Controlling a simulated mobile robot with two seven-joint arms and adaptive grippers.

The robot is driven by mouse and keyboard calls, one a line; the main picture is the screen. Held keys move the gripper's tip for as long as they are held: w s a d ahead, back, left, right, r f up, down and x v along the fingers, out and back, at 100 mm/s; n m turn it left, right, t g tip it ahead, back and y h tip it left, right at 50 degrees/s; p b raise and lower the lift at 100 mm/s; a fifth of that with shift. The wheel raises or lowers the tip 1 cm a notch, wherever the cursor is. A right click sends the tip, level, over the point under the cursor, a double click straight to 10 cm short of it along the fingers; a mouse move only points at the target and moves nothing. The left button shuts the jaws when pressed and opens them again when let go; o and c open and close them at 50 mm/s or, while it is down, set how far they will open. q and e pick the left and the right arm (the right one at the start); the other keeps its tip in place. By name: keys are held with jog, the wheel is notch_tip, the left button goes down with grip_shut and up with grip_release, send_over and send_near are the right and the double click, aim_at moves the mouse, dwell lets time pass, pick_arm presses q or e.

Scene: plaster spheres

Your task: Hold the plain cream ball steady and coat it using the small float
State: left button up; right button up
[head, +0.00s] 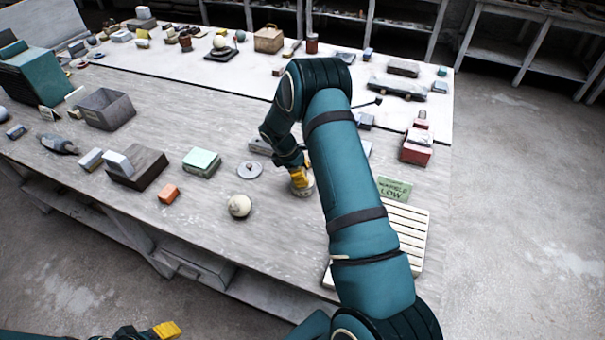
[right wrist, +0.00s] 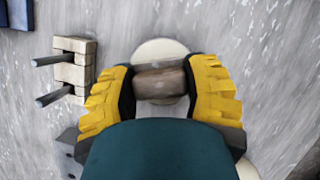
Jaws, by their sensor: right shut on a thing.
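The plain cream ball (head: 240,203) sits near the front edge of the table, left of my right gripper. My right gripper (head: 300,180) is low over the table, its yellow fingers pointing down. It is shut on a brown block-like handle (right wrist: 160,84) above a round pale plate (right wrist: 160,50), which looks like the small float. The plate's edge shows under the fingers in the head view (head: 304,191). My left gripper (head: 166,330) is at the bottom edge, away from the ball; only a yellow fingertip shows clearly.
A slatted rack (head: 408,217) and a green sign (head: 394,188) are at right. Table in front of the gripper is clear.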

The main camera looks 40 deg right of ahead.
dwell(0.4)
jog(key=shift+r+p, duration=2.05)
jog(key=shift+r, duration=1.4)
jog(key=s+a+f+m+y+b, duration=0.1)
jog(key=s+a+m+b, duration=0.1)
jog(key=a, duration=0.6)
jog(key=s+a+f+m+g+y+b, duration=0.1)
jog(key=s+a+f+m+b, duration=0.1)
jog(key=a, duration=0.7)
jog(key=s+a+f+m+y+b, duration=0.1)
jog(key=s+a+f+m+b, duration=0.1)
jog(key=s+a+m+b, duration=0.2)
jog(key=shift+a+f+m+g+b, duration=0.15)
jog(key=shift+a+m+b, duration=0.25)
jog(key=shift+a+b, duration=0.65)
jog(key=shift+a+f+m+g+b, duration=0.15)
jog(key=shift+a+m+b, duration=0.25)
jog(key=shift+a, duration=1.15)
jog(key=shift+s+a+r, duration=0.1)
jog(key=shift+a, duration=0.1)
